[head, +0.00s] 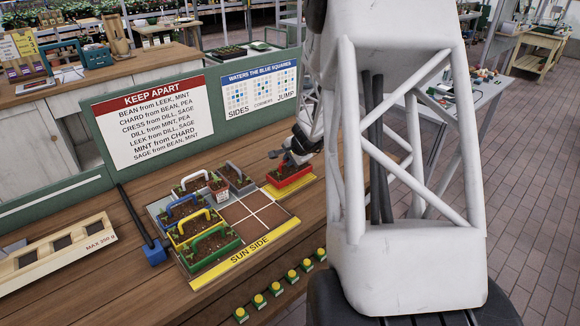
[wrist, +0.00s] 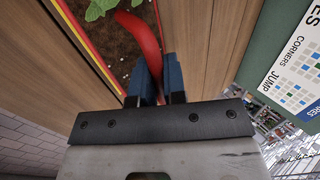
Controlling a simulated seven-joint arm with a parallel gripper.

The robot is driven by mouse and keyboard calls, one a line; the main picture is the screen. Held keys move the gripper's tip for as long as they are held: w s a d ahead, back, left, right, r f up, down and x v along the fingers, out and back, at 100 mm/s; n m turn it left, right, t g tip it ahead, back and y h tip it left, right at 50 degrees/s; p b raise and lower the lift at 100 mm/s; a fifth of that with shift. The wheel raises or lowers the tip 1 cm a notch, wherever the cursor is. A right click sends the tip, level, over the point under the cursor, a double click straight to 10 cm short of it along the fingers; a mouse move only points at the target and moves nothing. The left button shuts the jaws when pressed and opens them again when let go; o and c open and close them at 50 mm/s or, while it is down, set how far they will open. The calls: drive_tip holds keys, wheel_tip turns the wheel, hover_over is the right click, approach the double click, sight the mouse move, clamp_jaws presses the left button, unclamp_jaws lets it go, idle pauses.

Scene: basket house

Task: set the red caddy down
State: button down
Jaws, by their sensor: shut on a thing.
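The red caddy (head: 289,179), a small open box of dark soil, is at the right end of the tray area, over a yellow pad (head: 291,190). I cannot tell whether its base touches the pad. My gripper (head: 291,160) is above it, shut on its handle. In the wrist view, the blue fingers of my gripper (wrist: 158,80) close around the red handle (wrist: 145,45). Soil and a green leaf show in the caddy there (wrist: 108,48). The gridded tray (head: 262,244), marked SUN SIDE, lies just left of the red caddy.
A sign board (head: 154,122) stands behind. Yellow-topped blocks (head: 275,288) line the front edge. A blue-headed tool (head: 155,252) lies left.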

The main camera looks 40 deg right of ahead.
sight(288, 168)
drive_tip(key=shift+f, duration=1.35)
drive_tip(key=shift+f, duration=0.2)
drive_tip(key=c, duration=1.2)
unclamp_jaws()
drive_tip(key=shift+r, duration=0.15)
drive_tip(key=v, duration=1.2)
